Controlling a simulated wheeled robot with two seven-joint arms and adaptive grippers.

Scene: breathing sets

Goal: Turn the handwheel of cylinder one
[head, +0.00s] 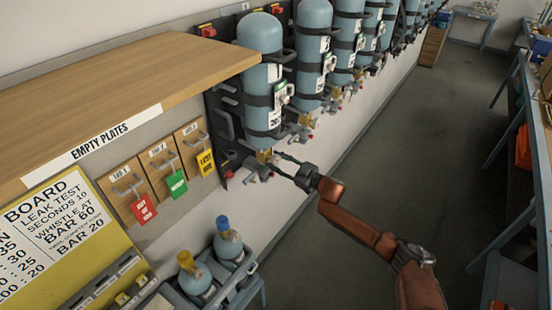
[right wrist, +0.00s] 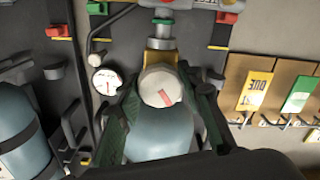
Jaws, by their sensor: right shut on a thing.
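The nearest blue-grey cylinder (head: 263,85) hangs upright in a dark wall rack; I cannot read a number that marks it as cylinder one. Its brass valve (head: 265,156) is at its lower end. My right gripper (head: 279,157) reaches this valve from the right. In the right wrist view, the pale round handwheel (right wrist: 162,87) with a red mark sits in front of the brass body. The dark green fingers of my right gripper (right wrist: 162,105) lie on both sides and are shut on the handwheel; their exact contact is partly hidden. My left gripper is out of view.
More cylinders (head: 314,50) line the wall behind. A wooden shelf (head: 120,75) and hooks with red, green and yellow tags (head: 206,163) are at left. Small bottles (head: 228,241) stand in a crate below. Open floor (head: 420,130) lies right.

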